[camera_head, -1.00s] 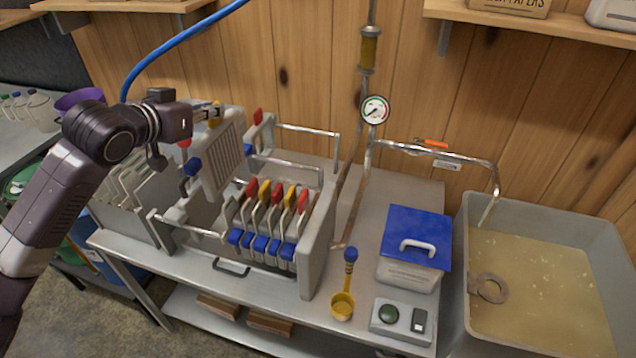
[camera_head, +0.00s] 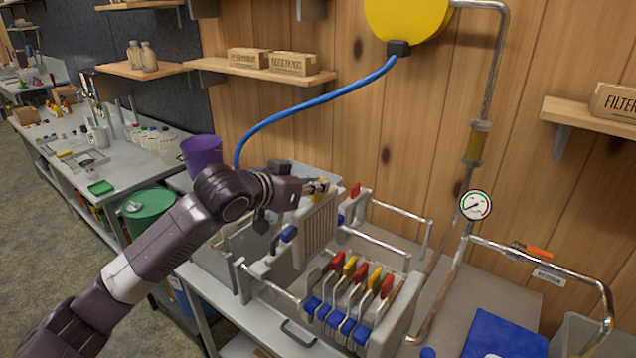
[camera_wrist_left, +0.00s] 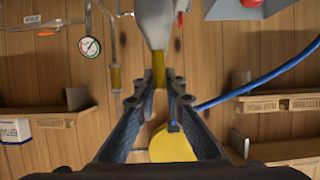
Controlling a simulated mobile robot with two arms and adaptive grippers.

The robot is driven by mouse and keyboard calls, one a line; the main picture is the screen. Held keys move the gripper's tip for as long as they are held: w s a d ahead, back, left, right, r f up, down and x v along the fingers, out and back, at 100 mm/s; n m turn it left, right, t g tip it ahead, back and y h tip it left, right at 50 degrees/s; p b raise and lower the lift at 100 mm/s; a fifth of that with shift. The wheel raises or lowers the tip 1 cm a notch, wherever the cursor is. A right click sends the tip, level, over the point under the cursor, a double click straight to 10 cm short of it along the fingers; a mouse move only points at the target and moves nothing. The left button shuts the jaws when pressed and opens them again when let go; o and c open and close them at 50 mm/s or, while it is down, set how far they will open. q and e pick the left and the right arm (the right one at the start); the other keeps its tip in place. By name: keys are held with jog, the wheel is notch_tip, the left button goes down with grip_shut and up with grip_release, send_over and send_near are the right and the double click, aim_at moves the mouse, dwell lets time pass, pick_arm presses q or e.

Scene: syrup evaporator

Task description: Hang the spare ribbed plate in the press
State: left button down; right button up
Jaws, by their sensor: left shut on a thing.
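My left gripper (camera_head: 318,185) is shut on the yellow tab at the top of the spare ribbed plate (camera_head: 318,236), a pale grey plate with a ribbed face. The wrist view shows the fingers (camera_wrist_left: 160,84) closed around the tab, with the plate's grey body (camera_wrist_left: 156,22) beyond. The plate hangs at the left part of the filter press (camera_head: 397,318), between its two metal side rails; I cannot tell whether it touches them. Several plates (camera_head: 350,293) with red and yellow tabs and blue ends stand together to its right. My right gripper is not in view.
A grey rack (camera_head: 220,262) stands left of the press. A blue hose (camera_head: 300,103) arches behind my left arm. A pressure gauge (camera_head: 476,205) and piping are on the right. A purple bucket (camera_head: 202,153) and green drum (camera_head: 149,212) stand at left.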

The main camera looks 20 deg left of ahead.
pick_arm(q)
jog(key=shift+r, duration=0.2)
notch_tip(320, 180, down, 2)
jog(key=shift+f+b, duration=0.15)
jog(key=shift+b, duration=0.55)
jog(key=b, duration=0.4)
send_over(317, 246)
jog(key=w, duration=0.2)
jog(key=f, duration=0.8)
jog(key=shift+s+a, duration=0.1)
jog(key=shift+a, duration=0.25)
jog(key=shift+f, duration=0.55)
jog(key=shift+f+b, duration=1.3)
jog(key=shift+f, duration=2.3)
